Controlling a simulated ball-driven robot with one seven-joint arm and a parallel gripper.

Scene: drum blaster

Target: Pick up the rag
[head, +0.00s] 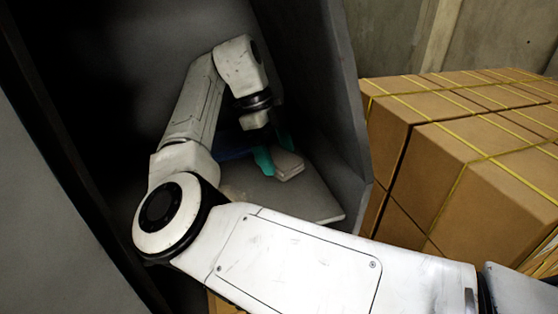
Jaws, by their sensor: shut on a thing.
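The gripper is shut on the rag. The dark wrist above hides part of the grip. I cannot tell whether the rag is clear of the grey surface (318,204) below.
A dark blue thing (232,153) lies left of the gripper, partly hidden by my arm. The housing's right wall (318,90) stands close to the gripper. Cardboard boxes (480,150) with yellow straps are stacked to the right, outside the housing.

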